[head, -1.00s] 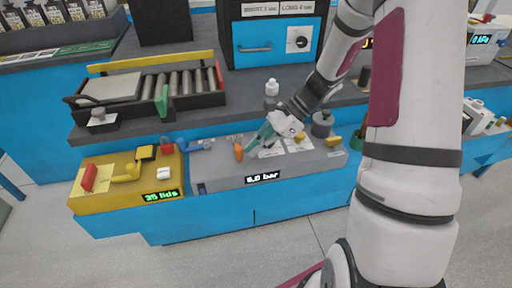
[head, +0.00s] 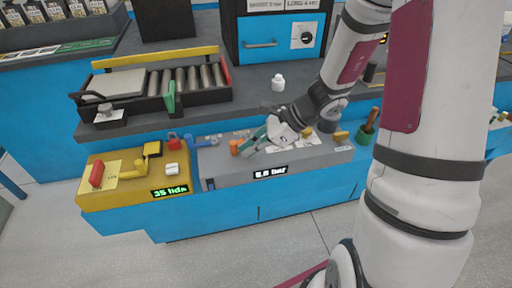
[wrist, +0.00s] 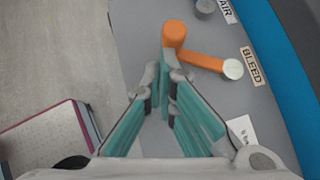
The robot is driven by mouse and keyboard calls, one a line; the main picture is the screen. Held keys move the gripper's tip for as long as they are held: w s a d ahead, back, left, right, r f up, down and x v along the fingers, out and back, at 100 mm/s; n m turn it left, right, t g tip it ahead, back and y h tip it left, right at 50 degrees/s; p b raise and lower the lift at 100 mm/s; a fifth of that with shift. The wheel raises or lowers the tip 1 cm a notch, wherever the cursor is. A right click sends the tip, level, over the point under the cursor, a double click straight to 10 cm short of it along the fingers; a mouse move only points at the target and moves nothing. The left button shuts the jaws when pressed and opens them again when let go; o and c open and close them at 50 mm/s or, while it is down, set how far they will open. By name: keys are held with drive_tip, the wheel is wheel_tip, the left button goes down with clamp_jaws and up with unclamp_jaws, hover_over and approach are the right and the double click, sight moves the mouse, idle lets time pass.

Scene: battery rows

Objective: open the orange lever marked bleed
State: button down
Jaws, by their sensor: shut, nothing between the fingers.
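The orange lever (wrist: 200,60) lies on the grey panel in the wrist view. A thick orange knob (wrist: 174,33) stands at its left end, and a pale round cap (wrist: 233,69) sits at its right end. The label BLEED (wrist: 252,66) is beside that cap. In the head view the orange knob (head: 234,147) shows at the left of the grey panel; the rest of the lever is unclear. My gripper (wrist: 168,68), with teal fingers, is shut and empty. Its tips are just beside the knob and bar; I cannot tell whether they touch. It also shows in the head view (head: 244,149).
A yellow panel (head: 97,202) with small controls adjoins on the left, with a blue handle (head: 203,142) near the join. A roller conveyor (head: 190,88) and a white bottle (head: 278,82) stand behind. A green pot with a brown handle (head: 366,134) is at the right.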

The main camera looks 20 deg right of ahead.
drive_tip(key=shift+w+a, duration=0.2)
drive_tip(key=shift+a, duration=0.6)
